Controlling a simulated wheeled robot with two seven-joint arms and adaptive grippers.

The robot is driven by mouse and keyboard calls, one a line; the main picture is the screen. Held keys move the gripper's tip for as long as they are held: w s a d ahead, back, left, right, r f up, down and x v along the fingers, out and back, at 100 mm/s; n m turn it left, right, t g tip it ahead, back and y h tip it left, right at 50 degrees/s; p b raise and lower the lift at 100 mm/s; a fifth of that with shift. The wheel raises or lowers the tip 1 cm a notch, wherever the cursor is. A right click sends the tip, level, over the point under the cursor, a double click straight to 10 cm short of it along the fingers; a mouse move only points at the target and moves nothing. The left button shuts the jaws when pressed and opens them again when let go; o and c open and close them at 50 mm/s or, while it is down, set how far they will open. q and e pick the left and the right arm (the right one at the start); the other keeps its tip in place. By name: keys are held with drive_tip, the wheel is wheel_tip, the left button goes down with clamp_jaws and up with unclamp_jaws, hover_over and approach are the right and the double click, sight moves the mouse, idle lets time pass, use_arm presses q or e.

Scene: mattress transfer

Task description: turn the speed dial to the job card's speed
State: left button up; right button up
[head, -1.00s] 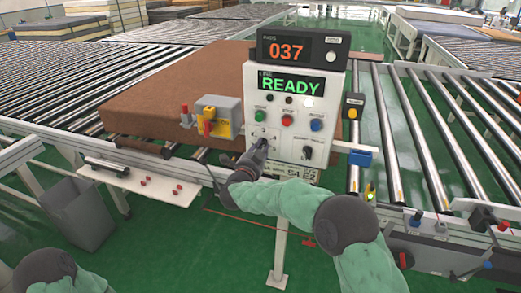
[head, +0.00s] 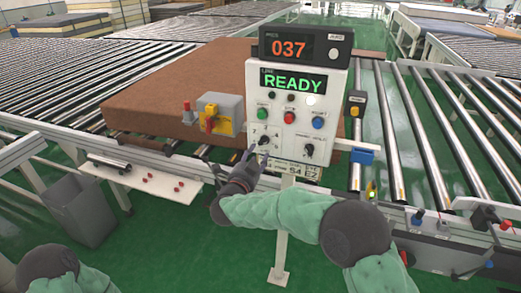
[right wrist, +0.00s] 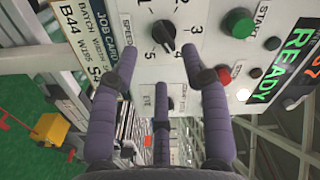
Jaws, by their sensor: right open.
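The speed dial (head: 264,140) is a black knob at the lower left of the white control panel (head: 337,105). In the right wrist view the dial (right wrist: 165,34) has numbers around it, including 1, 4 and 5; I cannot read its pointer surely. The job card (right wrist: 88,40) beside it reads B44, W195 and S4; it also shows at the panel's lower edge in the head view (head: 297,171). My right gripper (head: 256,156) is open and empty, just in front of and below the dial, with its purple fingers (right wrist: 160,75) spread apart. My left gripper is out of view.
Green, red and blue buttons (head: 289,117) sit above the dial, and another black selector knob (head: 309,151) is to its right. The display (head: 292,82) reads READY. A grey box with a red-and-yellow switch (head: 220,114) stands left of the panel. A brown mattress (head: 165,85) lies behind.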

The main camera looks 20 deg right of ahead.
drive_tip(key=v, duration=0.5)
drive_tip(key=shift+s+a, duration=0.2)
drive_tip(key=shift+s, duration=0.05)
drive_tip(key=shift+f, duration=0.1)
drive_tip(key=s+f+n+g+y, duration=0.1)
drive_tip(key=f+n+y, duration=0.25)
drive_tip(key=f, duration=0.65)
drive_tip(key=s+a+f+n+g+y, duration=0.15)
drive_tip(key=f+n, duration=0.25)
drive_tip(key=f, duration=0.5)
drive_tip(key=s+f+n+g+y, duration=0.1)
drive_tip(key=f+n+g+y, duration=0.2)
drive_tip(key=f, duration=0.7)
drive_tip(key=s+f+n+g+y+p, duration=0.1)
drive_tip(key=s+f+n+g+y, duration=0.25)
drive_tip(key=s+f, duration=0.75)
drive_tip(key=s+a+f+n+g+y, duration=0.1)
drive_tip(key=s+f+g, duration=0.1)
drive_tip(key=s, duration=0.7)
drive_tip(key=s+a+f+n+g+y, duration=0.1)
drive_tip(key=s+a+f+g, duration=0.1)
drive_tip(key=s, duration=0.7)
drive_tip(key=shift+f+g, duration=0.8)
drive_tip(key=shift+f, duration=0.15)
